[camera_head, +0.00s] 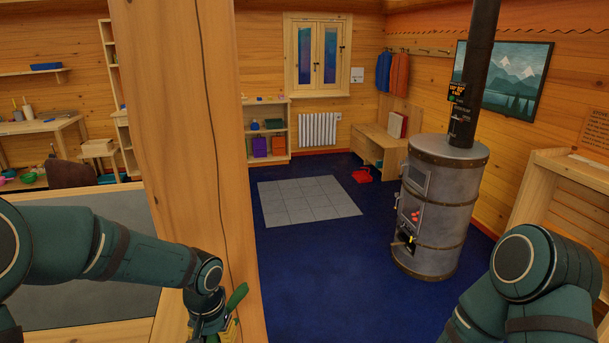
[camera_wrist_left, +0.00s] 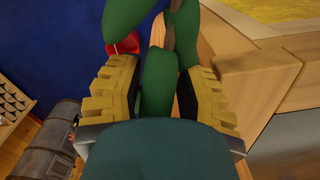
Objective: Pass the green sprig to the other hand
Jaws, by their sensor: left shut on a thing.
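The green sprig (camera_head: 237,297) stands up from my left gripper (camera_head: 228,325) at the bottom of the head view, in front of the wooden post. In the left wrist view, the sprig (camera_wrist_left: 157,78) lies between the two yellow ridged fingers of my left gripper (camera_wrist_left: 158,85), which is shut on it. Its leaves reach past the fingertips and out of the top of the picture. My right arm shows at the lower right of the head view, but its gripper is out of the picture.
A thick wooden post (camera_head: 190,130) rises close to my left gripper. A metal stove (camera_head: 442,220) stands on the blue floor (camera_head: 330,270) to the right. A grey tiled patch (camera_head: 308,201), a red dustpan (camera_head: 362,175) and a bench (camera_head: 378,145) lie farther back. The floor between is clear.

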